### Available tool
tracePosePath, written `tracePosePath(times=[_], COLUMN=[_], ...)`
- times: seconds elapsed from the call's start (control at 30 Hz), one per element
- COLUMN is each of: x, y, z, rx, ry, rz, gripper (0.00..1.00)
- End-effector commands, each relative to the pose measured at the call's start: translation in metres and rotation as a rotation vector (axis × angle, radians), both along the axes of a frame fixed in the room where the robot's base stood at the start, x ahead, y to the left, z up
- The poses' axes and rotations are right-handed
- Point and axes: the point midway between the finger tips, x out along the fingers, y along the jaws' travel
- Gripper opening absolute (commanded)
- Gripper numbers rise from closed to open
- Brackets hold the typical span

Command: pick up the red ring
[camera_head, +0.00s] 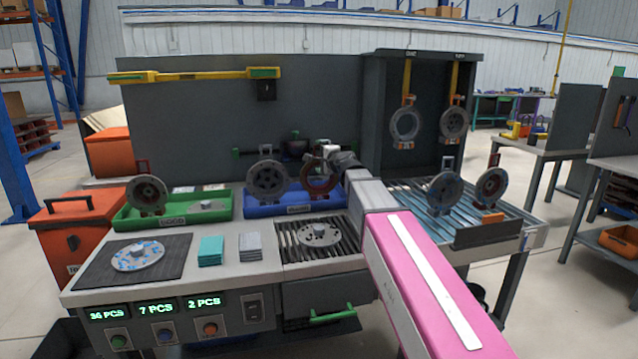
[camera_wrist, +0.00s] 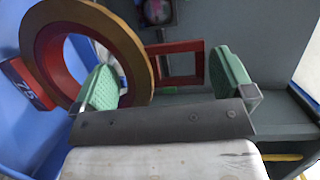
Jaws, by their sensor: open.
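The red ring (camera_wrist: 62,72) has a tan face and a red inner wall and fills the upper left of the wrist view. In the head view the ring (camera_head: 334,184) stands at the right end of the blue bin, partly covered by my wrist. A red rectangular handle frame (camera_wrist: 178,80) appears beside the ring; whether it joins it is unclear. My gripper (camera_wrist: 165,68) is open, its two green pads on either side of that frame in this view. The left pad overlaps the ring's edge. I cannot tell whether it touches. My gripper (camera_head: 332,158) is small and partly hidden in the head view.
The blue bin (camera_head: 300,210) also holds a dark disc (camera_head: 266,181). A green bin (camera_head: 174,222) stands to its left. Two rings hang on yellow hooks in a dark cabinet (camera_head: 380,110). A roller conveyor (camera_head: 470,210) with more discs lies right.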

Motion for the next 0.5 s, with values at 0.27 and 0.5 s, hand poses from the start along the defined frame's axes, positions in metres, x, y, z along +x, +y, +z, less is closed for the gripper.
tracePosePath(times=[0.27, 0.5], x=[0.029, 0.028], y=[0.016, 0.016], z=[-0.003, -0.003], rx=[0.001, 0.001], ry=[0.000, 0.000], rz=[-0.001, -0.002], gripper=[1.00, 0.84])
